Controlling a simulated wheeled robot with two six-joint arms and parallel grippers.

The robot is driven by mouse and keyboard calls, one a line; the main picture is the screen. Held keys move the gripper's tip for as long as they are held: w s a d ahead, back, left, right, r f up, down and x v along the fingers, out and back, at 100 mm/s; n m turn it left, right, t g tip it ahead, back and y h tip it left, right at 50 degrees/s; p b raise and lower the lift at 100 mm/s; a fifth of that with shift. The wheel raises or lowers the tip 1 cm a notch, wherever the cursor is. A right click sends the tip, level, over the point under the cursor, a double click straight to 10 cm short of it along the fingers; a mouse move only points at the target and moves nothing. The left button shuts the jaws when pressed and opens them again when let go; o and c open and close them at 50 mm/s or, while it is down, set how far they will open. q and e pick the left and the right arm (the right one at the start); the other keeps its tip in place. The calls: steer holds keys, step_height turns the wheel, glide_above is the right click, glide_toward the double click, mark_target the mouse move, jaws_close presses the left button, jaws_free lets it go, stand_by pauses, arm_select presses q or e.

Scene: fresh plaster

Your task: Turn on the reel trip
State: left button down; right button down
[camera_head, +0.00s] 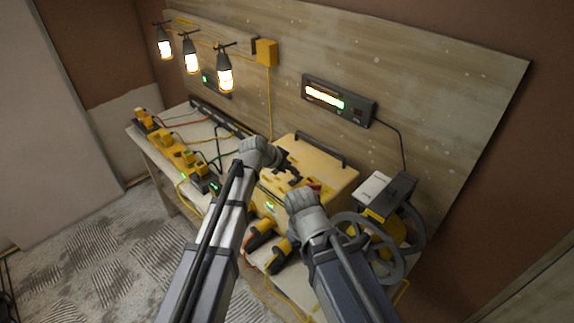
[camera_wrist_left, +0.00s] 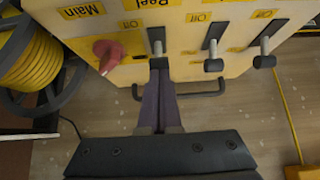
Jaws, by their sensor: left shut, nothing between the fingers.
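The yellow control box (camera_head: 325,178) stands on the bench; its panel (camera_wrist_left: 185,65) fills the upper wrist view. The reel trip lever (camera_wrist_left: 157,46), under the "Reel" label (camera_wrist_left: 152,3), has its dark tip pointing toward my left gripper. Two similar levers (camera_wrist_left: 213,50) (camera_wrist_left: 264,47) stand beside it, with "Off" labels above. A red knob (camera_wrist_left: 110,53) is near the "Main" label (camera_wrist_left: 82,12). My left gripper (camera_wrist_left: 160,72) is shut and empty, its fingertips right at the reel lever's end; I cannot tell whether they touch. My right gripper (camera_head: 302,200) is near the box's front; its fingers are unclear.
A cable reel (camera_head: 375,245) stands right of the box. Two yellow-handled tools (camera_head: 262,232) (camera_head: 281,255) lie in front. Yellow and black devices (camera_head: 175,155) with cables line the left bench.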

arm_select(q)
steer(key=shift+w+d, duration=0.5)
steer(key=shift+r, duration=0.15)
steer(key=shift+r+p, duration=0.8)
steer(key=p+v, duration=0.5)
steer(key=v, duration=0.2)
steer(key=shift+s+a+r+p, duration=0.2)
steer(key=shift+s+a+p, duration=0.05)
steer(key=shift+p, duration=0.15)
